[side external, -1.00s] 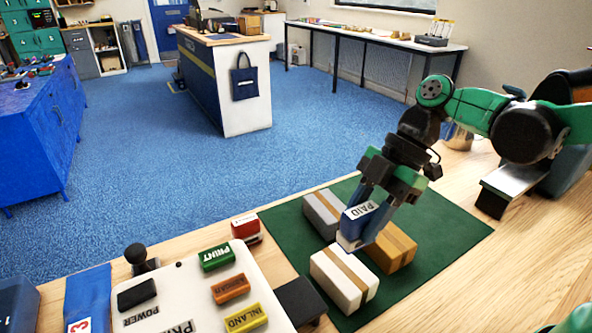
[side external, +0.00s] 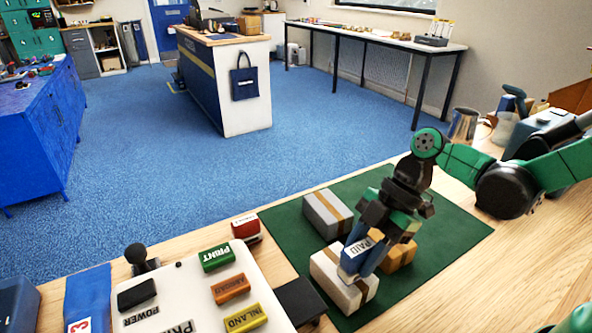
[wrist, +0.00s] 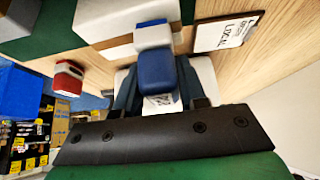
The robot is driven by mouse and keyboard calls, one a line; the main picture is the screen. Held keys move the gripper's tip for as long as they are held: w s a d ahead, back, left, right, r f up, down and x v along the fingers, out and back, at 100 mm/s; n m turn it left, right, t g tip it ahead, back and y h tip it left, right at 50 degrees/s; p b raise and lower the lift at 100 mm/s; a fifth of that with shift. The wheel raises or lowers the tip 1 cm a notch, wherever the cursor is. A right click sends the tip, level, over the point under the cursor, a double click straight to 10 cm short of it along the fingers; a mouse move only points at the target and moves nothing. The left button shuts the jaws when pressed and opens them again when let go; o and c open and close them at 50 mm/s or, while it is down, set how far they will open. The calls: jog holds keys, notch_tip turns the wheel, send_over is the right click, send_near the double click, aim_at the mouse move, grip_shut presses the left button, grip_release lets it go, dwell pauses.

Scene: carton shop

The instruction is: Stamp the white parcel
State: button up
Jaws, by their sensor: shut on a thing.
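The white parcel (side external: 330,268), with a brown tape band, lies on the green mat (side external: 455,240) and shows at the top of the wrist view (wrist: 115,15). My gripper (side external: 364,257) is shut on a blue stamp (side external: 357,247) with a white PAID label. The stamp is tilted a little, with its lower end over the top of the white parcel. I cannot tell whether it touches. In the wrist view the blue stamp (wrist: 156,70) sits between my fingers, and its lower end overlaps the parcel. The stamp's face is hidden.
A grey parcel (side external: 320,216) lies behind the white one. A brown parcel (side external: 402,256) lies close at its right, partly behind my gripper. A red stamp (side external: 245,227) stands left of the mat, near a white panel (side external: 190,285) with labelled blocks. The mat's right side is clear.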

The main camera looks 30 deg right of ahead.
jog(key=shift+f, duration=0.6)
dwell(1.6)
jog(key=shift+r, duration=3.55)
